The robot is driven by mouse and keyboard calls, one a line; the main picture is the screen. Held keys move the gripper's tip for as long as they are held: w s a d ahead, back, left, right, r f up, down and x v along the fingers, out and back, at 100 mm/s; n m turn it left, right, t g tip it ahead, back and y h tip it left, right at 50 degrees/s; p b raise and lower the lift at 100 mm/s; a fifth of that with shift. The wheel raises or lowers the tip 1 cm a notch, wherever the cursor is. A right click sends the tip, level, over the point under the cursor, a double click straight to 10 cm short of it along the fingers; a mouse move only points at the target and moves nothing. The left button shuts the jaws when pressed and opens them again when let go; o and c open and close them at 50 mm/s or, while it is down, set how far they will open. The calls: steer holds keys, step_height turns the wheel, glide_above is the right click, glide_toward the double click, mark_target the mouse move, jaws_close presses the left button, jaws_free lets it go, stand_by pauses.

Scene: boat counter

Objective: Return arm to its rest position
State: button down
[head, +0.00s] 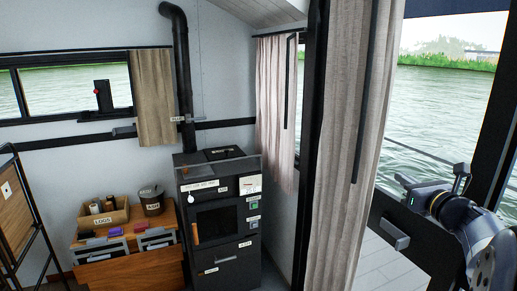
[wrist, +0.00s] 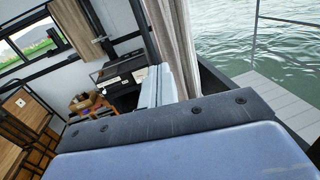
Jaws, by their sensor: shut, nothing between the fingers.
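My arm reaches in from the right edge of the head view, in front of the window opening. My gripper (head: 404,183) is at its far end, pointing left and held in the air. Its fingers are small and dark in this view, and they look shut with nothing between them. In the wrist view, a large blue and dark part with bolts fills the lower half, and seems to be my own gripper's body. Nothing is held.
A beige curtain (head: 347,150) and dark door frame (head: 312,130) stand left of my gripper. Farther left are a black stove (head: 222,255) with a flue pipe (head: 182,75), a wooden bench (head: 130,272), a box labelled LOGS (head: 103,221) and a dark pot (head: 151,203). Water lies outside.

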steer(key=s+d+b, duration=0.1)
steer(key=s+d, duration=0.2)
steer(key=s, duration=0.8)
steer(key=s+d, duration=0.3)
steer(key=s, duration=0.8)
steer(key=shift+d+b, duration=0.4)
